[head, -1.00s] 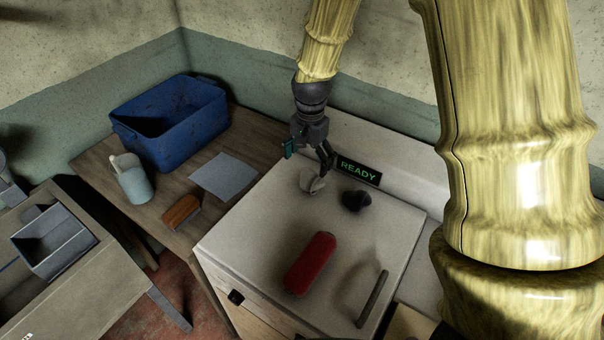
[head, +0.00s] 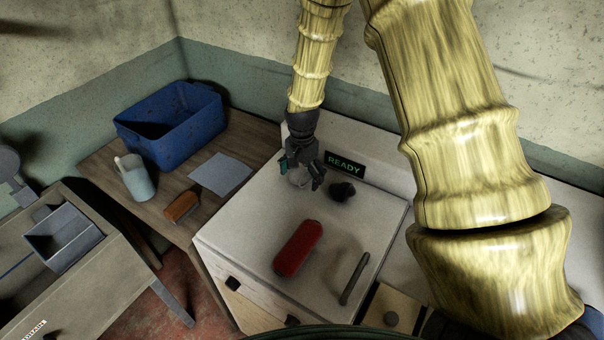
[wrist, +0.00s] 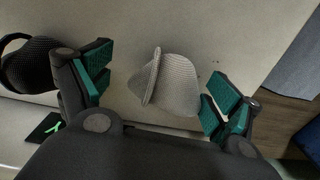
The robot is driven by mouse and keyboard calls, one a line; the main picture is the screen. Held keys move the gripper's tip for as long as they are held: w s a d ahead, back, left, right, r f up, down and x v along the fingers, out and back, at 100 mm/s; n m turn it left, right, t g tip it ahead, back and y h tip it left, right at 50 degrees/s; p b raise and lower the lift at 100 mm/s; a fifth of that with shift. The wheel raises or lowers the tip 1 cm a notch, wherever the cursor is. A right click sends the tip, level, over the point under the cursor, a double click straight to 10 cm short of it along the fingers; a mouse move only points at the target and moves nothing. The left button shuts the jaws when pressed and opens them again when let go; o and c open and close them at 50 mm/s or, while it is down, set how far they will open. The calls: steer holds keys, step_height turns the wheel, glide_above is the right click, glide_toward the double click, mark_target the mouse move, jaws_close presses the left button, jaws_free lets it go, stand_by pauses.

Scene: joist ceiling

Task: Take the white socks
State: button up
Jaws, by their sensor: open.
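The white socks (head: 299,176) are a small pale ribbed bundle on top of the white appliance, near its back. In the wrist view the bundle (wrist: 172,84) lies just beyond and between my two green-padded fingertips, with a fold standing up on its left side. My gripper (head: 301,177) is open above the bundle and partly hides it in the head view. In the wrist view the fingers (wrist: 157,88) are spread wide to either side. The right pad looks very close to the bundle; I cannot tell whether it touches.
A black bundle (head: 342,191) lies right of the socks, close to a finger. A red cylinder (head: 298,248) and a dark bar (head: 355,278) lie nearer on the white top (head: 240,232). A READY display (head: 345,165) stands behind. A blue bin (head: 172,125) sits on the wooden table.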

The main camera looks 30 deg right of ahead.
steer(key=shift+f, duration=0.2)
steer(key=shift+w+f, duration=0.55)
steer(key=shift+w, duration=0.25)
steer(key=shift+s+r, duration=0.3)
steer(key=shift+s, duration=0.1)
steer(key=c, duration=1)
steer(key=shift+w+a+f, duration=0.1)
steer(key=shift+c, duration=0.5)
